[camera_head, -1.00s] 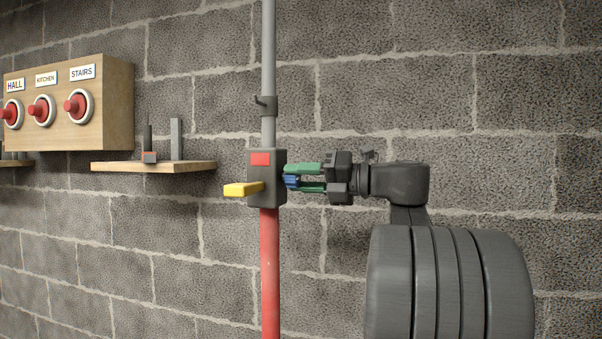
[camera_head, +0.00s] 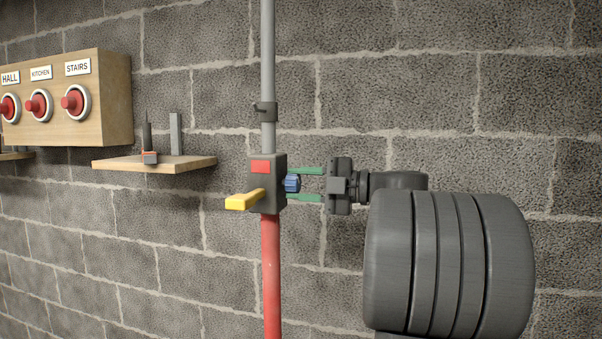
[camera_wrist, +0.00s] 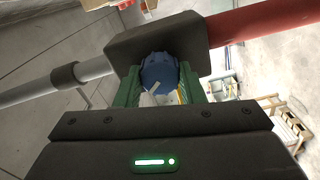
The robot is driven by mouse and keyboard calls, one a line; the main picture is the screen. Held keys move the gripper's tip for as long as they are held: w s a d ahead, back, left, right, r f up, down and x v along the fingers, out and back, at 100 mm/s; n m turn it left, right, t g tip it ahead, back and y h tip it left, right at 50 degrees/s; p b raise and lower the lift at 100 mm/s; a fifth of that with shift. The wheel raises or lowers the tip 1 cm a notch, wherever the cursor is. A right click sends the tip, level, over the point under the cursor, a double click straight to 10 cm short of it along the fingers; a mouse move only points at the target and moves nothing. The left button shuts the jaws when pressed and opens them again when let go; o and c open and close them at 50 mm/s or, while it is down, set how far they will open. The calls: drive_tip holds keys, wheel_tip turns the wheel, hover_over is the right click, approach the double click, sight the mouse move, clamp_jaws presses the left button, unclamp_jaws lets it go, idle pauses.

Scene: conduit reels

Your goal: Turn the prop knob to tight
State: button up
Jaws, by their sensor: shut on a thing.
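The prop is a grey upper pole (camera_head: 268,55) and a red lower tube (camera_head: 271,270), joined by a dark housing (camera_head: 278,200). The housing has a red patch and a yellow lever (camera_head: 242,201) on its left. A blue ribbed knob (camera_head: 292,183) sits on its right side and shows a pale mark in the wrist view (camera_wrist: 158,74). No tight marking is readable.
A block wall stands behind. A wooden panel (camera_head: 105,95) with red knobs labelled HALL, KITCHEN and STAIRS hangs at the left. A small wooden shelf (camera_head: 190,165) with upright grey pieces is left of the prop.

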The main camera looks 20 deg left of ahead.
drive_tip(key=m+p, duration=0.1)
drive_tip(key=m, duration=0.1)
drive_tip(key=shift+r+m, duration=0.15)
drive_tip(key=shift+m, duration=0.25)
drive_tip(key=shift+m+p, duration=0.6)
drive_tip(key=shift+m, duration=0.9)
drive_tip(key=shift+f, duration=0.2)
drive_tip(key=o, duration=1)
drive_tip(key=shift+w+d+b, duration=0.2)
drive_tip(key=shift+d+b, duration=0.7)
drive_tip(key=shift+d, duration=2.55)
drive_tip(key=shift+w+d+b, duration=0.2)
drive_tip(key=shift+d+b, duration=0.7)
drive_tip(key=shift+d, duration=2.55)
